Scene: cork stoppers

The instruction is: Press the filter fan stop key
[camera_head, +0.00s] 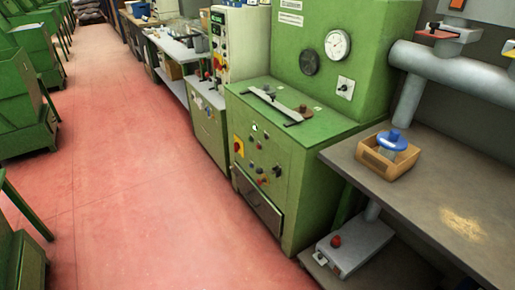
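Several keys and knobs show, and I cannot read which one is marked as the filter fan stop key. The green machine's front panel (284,205) carries small dark and coloured buttons, including a red one (262,181), and a yellow plate with a red knob (238,147) at its left edge. A grey box (352,250) with a red knob (336,241) on top sits low under the brown table at the right. Neither of my grippers is in view.
The brown table (425,200) holds a wooden tray (375,168) with a blue-topped object (393,139). A grey duct (455,66) runs above it. Green machines (22,110) line the left side. The red floor (140,180) between is clear.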

